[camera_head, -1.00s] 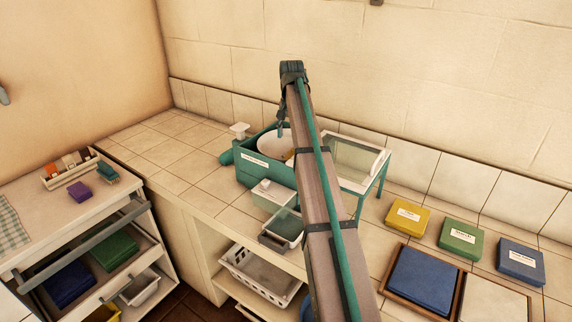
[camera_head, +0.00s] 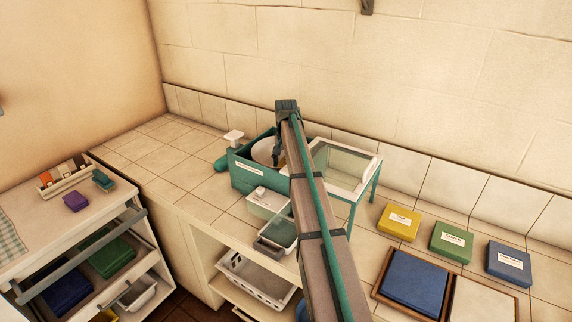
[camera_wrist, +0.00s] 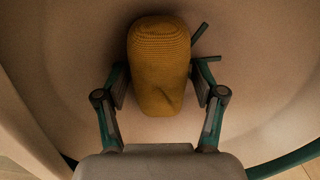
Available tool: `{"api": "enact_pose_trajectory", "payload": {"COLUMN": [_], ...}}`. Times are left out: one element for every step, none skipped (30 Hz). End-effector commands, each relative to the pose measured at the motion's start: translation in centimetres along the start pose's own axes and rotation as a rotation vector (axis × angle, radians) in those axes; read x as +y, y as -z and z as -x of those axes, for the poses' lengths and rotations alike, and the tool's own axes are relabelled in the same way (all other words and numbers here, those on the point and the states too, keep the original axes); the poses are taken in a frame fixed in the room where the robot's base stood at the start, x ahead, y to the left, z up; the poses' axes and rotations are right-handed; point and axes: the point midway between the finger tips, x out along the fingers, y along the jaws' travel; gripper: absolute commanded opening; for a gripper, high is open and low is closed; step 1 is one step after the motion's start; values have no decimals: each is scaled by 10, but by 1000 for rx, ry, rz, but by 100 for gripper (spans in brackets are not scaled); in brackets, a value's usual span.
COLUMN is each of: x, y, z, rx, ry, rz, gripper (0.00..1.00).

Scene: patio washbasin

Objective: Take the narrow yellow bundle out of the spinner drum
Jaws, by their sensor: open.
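The narrow yellow bundle (camera_wrist: 158,62) stands inside the pale spinner drum (camera_wrist: 55,60) in the wrist view. My gripper (camera_wrist: 160,82) is open, with one finger on each side of the bundle's lower part. Small gaps seem to show between the fingers and the cloth; I cannot tell whether either one touches. In the head view the white drum (camera_head: 265,150) sits in a teal spinner housing (camera_head: 245,174), and my gripper (camera_head: 277,158) reaches down into it. My arm hides the drum's right side and most of the bundle there.
A glass-topped teal stand (camera_head: 347,165) is close to the right of the spinner. Clear bins (camera_head: 268,203) stand in front. Yellow (camera_head: 399,222), green (camera_head: 451,241) and blue (camera_head: 509,262) labelled blocks lie to the right. The tiled counter (camera_head: 165,160) at left is mostly clear.

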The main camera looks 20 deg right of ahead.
Motion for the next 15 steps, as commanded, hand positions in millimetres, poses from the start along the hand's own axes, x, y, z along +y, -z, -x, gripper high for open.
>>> {"api": "enact_pose_trajectory", "payload": {"x": [0,0,0,0,0,0,0,0,0,0,0,0,0,0,0], "y": [0,0,0,0,0,0,0,0,0,0,0,0,0,0,0], "z": [-1,-1,-1,-1,-1,-1,-1,-1,-1,-1,-1,-1,-1,-1,-1], "rx": [0,0,0,0,0,0,0,0,0,0,0,0,0,0,0], "ry": [0,0,0,0,0,0,0,0,0,0,0,0,0,0,0], "rz": [0,0,0,0,0,0,0,0,0,0,0,0,0,0,0], "gripper": [69,69,69,69,69,66,61,56,49,44,39,32,27,22,17]}}
